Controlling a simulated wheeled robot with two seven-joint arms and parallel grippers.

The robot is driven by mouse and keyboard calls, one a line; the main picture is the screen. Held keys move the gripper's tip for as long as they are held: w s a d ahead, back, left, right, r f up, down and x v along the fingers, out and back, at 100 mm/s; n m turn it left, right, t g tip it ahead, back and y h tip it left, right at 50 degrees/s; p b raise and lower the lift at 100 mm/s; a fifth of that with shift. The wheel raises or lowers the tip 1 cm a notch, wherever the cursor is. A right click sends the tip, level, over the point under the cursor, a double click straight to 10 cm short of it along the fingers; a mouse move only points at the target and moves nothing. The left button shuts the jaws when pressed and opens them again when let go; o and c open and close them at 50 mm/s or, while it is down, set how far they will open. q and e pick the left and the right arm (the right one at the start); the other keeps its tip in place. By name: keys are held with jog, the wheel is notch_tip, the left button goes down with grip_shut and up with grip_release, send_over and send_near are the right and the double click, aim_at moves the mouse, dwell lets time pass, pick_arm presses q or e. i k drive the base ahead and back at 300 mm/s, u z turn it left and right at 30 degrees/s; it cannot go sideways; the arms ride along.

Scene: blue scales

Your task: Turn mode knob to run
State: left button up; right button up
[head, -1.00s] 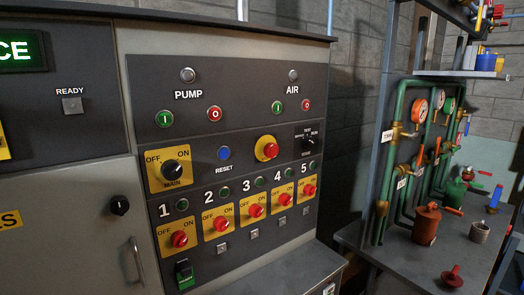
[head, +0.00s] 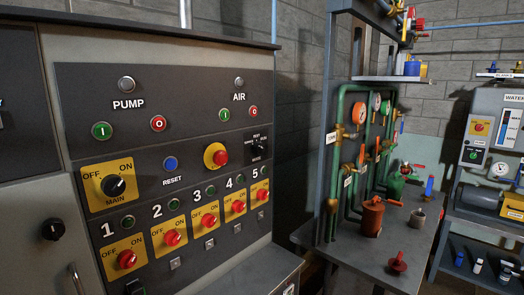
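The mode knob (head: 257,147) is a small black rotary knob on a black plate at the right of the grey control panel (head: 150,78). Small white labels surround it; the top one seems to read TEST and the right one RUN, but they are tiny. I cannot tell which way its pointer faces. It sits right of the yellow and red emergency button (head: 216,156) and below the red AIR button (head: 253,111). Neither of my grippers is in view.
A grey ledge (head: 245,272) juts out below the panel. To the right stands a bench (head: 385,232) with green pipes, gauges (head: 359,112) and a red can (head: 372,216). A WATER machine (head: 505,110) is at the far right. A dark gap separates panel and bench.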

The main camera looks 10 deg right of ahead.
aim_at(259, 148)
jog(key=z, duration=0.45)
jog(key=k, duration=1.05)
jog(key=z, duration=1.7)
jog(key=i, duration=2.1)
jog(key=u, duration=0.2)
jog(key=i, duration=1)
jog(key=u, duration=1.55)
jog(key=i, duration=0.7)
jog(key=u, duration=0.6)
